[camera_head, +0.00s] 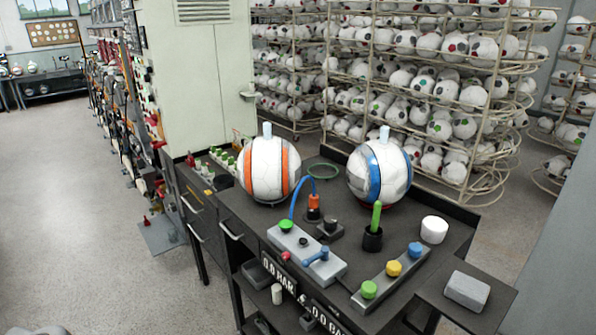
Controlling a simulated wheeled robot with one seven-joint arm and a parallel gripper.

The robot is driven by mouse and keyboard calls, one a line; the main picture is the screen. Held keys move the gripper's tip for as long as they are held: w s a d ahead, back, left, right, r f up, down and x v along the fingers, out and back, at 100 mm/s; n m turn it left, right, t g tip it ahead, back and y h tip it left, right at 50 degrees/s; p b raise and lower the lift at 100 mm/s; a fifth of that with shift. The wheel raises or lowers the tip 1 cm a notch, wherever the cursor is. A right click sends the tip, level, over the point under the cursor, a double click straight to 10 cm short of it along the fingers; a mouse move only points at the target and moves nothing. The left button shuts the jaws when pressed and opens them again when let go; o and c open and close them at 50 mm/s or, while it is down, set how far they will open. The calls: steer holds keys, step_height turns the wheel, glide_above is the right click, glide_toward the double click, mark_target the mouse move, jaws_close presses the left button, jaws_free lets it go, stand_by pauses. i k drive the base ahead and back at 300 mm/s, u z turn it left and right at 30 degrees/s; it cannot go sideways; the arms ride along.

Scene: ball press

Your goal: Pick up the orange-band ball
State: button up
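The orange-band ball (270,168) is white with orange vertical bands and a pale blue stem on top. It rests on the left rear of a dark workbench (225,207). A similar white ball with blue bands (380,173) rests on the bench to its right, on a reddish base, with a clear gap between the two. My gripper is not in view.
In front of the balls are a grey block with a blue hose (305,255), a green stick in a dark cup (373,239), a white cylinder (434,230) and a bar with coloured knobs (392,277). A pale cabinet (205,75) and ball racks (480,110) stand behind. Open floor lies left.

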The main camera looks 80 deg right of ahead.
mark_target(269, 168)
steer(key=z, duration=1.2)
steer(key=i, duration=0.1)
steer(key=u, duration=0.2)
